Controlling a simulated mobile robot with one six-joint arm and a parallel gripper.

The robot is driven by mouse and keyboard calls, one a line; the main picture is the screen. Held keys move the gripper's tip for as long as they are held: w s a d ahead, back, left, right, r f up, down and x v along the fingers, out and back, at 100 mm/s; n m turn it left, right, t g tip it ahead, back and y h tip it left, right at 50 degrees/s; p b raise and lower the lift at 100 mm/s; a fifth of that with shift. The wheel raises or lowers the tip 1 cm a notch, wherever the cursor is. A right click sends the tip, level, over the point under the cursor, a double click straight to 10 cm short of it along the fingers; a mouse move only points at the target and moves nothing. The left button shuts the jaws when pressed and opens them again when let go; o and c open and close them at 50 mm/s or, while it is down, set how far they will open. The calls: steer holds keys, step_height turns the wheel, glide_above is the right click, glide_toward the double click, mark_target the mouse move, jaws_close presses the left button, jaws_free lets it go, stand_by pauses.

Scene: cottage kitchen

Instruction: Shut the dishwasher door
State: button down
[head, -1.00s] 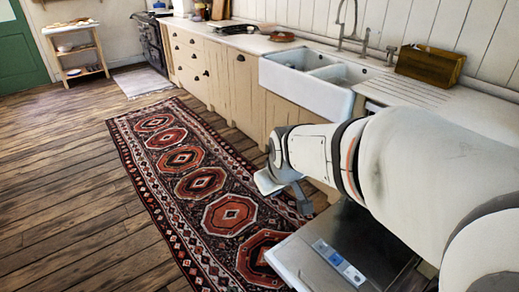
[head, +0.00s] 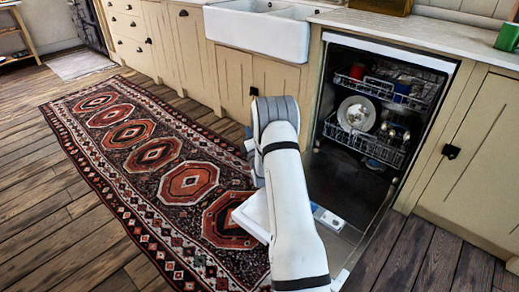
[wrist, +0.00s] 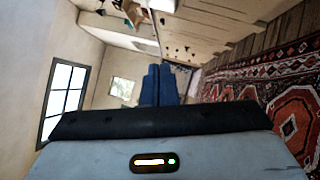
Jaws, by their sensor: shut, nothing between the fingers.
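The dishwasher (head: 385,42) stands open under the counter. Its door (head: 338,243) is folded down in front of it, low over the floor, with a control strip (head: 328,217) on its end edge. My arm crosses in front of the door and hides part of it. My gripper (head: 251,150) is mostly hidden behind my wrist in the head view, left of the dishwasher opening and beyond the door's left side. In the wrist view its fingers (wrist: 160,85) are together with nothing between them. The wrist view does not show the door.
Racks (head: 365,145) inside the dishwasher hold a plate (head: 357,114) and other dishes. Cupboards (head: 228,85) and a white sink (head: 258,33) are left of it. A patterned rug (head: 155,155) lies left of the door. Wooden floor (head: 430,255) is clear at the right.

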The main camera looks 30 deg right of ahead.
steer(key=s+d+f+n+t+h+b, duration=0.1)
steer(key=s+f+n+t+b, duration=0.1)
steer(key=f, duration=0.5)
steer(key=s+d+f+n+t+b, duration=0.1)
steer(key=s+d+f+b, duration=0.1)
steer(key=f, duration=0.4)
steer(key=w+d+r+b, duration=0.4)
steer(key=w+r+b, duration=0.1)
steer(key=w+r, duration=0.2)
steer(key=shift+w+r+n+t, duration=0.15)
steer(key=shift+w+n+t, duration=0.2)
steer(key=shift+w, duration=0.35)
stand_by(0.4)
